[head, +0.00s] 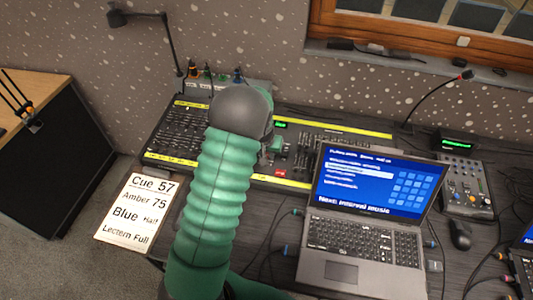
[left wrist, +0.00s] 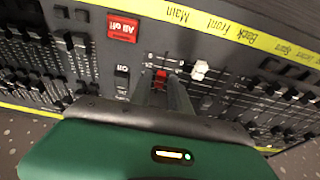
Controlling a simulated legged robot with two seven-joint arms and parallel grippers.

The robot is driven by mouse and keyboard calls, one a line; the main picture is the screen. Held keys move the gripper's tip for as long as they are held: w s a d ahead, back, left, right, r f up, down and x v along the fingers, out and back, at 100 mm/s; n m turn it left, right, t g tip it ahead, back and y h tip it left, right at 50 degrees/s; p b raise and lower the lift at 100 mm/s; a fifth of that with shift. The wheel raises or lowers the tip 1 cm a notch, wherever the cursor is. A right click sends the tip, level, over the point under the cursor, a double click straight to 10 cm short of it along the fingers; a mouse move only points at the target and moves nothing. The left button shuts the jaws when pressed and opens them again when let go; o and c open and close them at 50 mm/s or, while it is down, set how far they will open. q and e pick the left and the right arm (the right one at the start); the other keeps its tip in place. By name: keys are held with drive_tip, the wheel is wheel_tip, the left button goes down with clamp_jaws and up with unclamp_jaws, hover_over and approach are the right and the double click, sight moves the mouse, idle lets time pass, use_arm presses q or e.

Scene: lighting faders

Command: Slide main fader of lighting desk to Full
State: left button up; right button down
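The lighting desk (head: 180,124) is a dark board with rows of faders and yellow label strips. It lies behind the laptop, partly hidden by my left arm. In the left wrist view a red fader cap (left wrist: 160,77) sits near the yellow strip end marked Main (left wrist: 175,14). My left gripper (left wrist: 163,84) has one finger on each side of this cap, low over the desk. I cannot tell whether the fingers press on it. In the head view the left gripper (head: 272,148) is mostly hidden behind its own wrist. My right gripper is not in view.
A white fader cap (left wrist: 200,70) is close beside the right finger. A red All off button (left wrist: 122,28) and an On switch (left wrist: 122,82) are to the left. The laptop (head: 372,190) stands in front of the desk's right part. A cue card (head: 137,210) lies at lower left.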

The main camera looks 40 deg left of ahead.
use_arm(q)
drive_tip(key=shift+c, duration=0.2)
clamp_jaws()
drive_tip(key=shift+w+a+r+p, duration=0.15)
drive_tip(key=shift+w+a, duration=0.25)
drive_tip(key=shift+w, duration=0.3)
drive_tip(key=shift+w+a+p, duration=0.15)
drive_tip(key=shift+w+a, duration=0.25)
drive_tip(key=shift+w, duration=0.25)
unclamp_jaws()
wheel_tip(320, 180, up, 3)
drive_tip(key=shift+d+f+p, duration=0.1)
drive_tip(key=shift+f+p, duration=0.1)
drive_tip(key=shift+p, duration=0.85)
drive_tip(key=shift+s, duration=0.1)
